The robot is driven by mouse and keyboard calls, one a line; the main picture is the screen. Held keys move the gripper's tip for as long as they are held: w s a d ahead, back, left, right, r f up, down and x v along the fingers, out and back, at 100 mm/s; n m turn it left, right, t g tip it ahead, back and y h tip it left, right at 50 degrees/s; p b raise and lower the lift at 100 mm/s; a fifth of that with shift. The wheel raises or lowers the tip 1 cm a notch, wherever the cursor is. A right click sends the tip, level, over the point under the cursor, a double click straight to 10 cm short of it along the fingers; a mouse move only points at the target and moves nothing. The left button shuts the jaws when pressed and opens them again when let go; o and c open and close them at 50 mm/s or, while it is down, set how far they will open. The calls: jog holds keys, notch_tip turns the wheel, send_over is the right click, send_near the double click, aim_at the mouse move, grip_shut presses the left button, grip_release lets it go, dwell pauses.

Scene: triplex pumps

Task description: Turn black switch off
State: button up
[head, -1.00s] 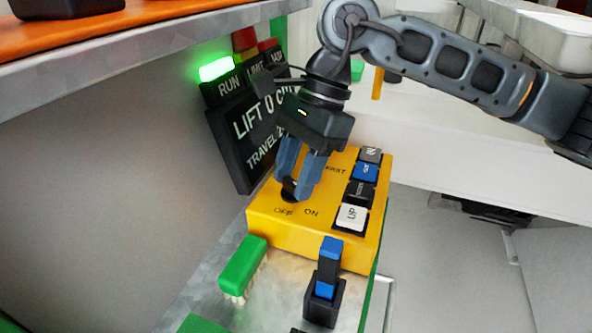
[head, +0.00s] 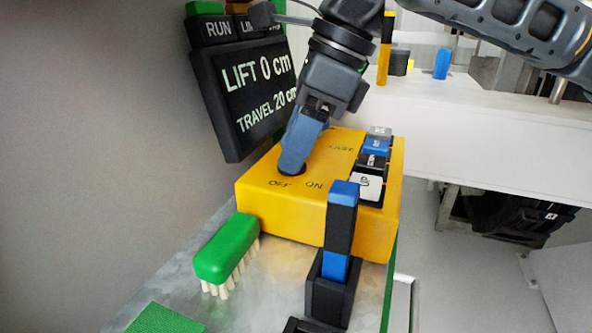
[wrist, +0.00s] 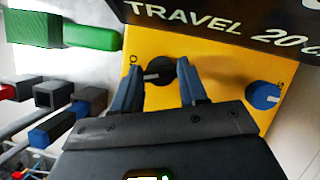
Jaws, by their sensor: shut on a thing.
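The black switch (wrist: 166,70) is a round knob with a pale pointer line on the yellow control box (head: 272,212). In the wrist view its line points left. In the head view the OFF and ON labels sit in front of it, and my fingers mostly hide the knob. My gripper (head: 292,168) reaches down onto the switch with its blue-grey fingers. In the wrist view the fingers stand on both sides of the knob, and my gripper is shut on it.
A blue knob (wrist: 263,95) and several buttons, including a white one (head: 366,187), are on the same box. A dark display (head: 245,95) reading LIFT 0 cm, TRAVEL 20 cm stands behind. A green brush (head: 227,248) and a blue-black upright piece (head: 341,220) stand in front.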

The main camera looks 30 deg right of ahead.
jog(key=m+b, duration=0.1)
jog(key=m+h+b, duration=0.1)
jog(key=b, duration=0.1)
jog(key=shift+f+m+t+b, duration=0.25)
jog(key=shift+m+t+b, duration=0.05)
jog(key=shift+m+t, duration=0.1)
jog(key=shift+s+a+r+m+b, duration=0.1)
jog(key=shift+r+m+b, duration=0.1)
jog(key=shift+m+b, duration=0.45)
jog(key=o, duration=0.8)
jog(key=shift+r, duration=0.1)
jog(key=p+v, duration=0.1)
jog(key=v, duration=0.6)
jog(key=shift+s+r, duration=0.2)
jog(key=shift+r, duration=0.1)
